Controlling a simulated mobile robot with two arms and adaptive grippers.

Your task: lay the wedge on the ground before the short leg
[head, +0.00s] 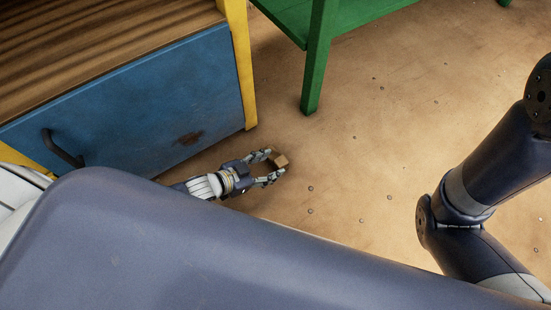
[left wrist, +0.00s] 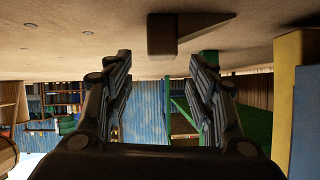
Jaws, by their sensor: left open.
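The wedge (head: 281,160) is a small brown block lying on the ground in the head view, at the fingertips of my left gripper (head: 275,167). A green leg (head: 318,60) stands behind the wedge in the head view. I cannot tell which leg is short. My right gripper is out of view.
A blue-fronted cabinet (head: 130,105) with a yellow leg (head: 241,65) stands left of the wedge, close to my left gripper. A green table (head: 350,14) is at the back. Small studs dot the sandy ground (head: 400,120), which is open to the right up to my right arm.

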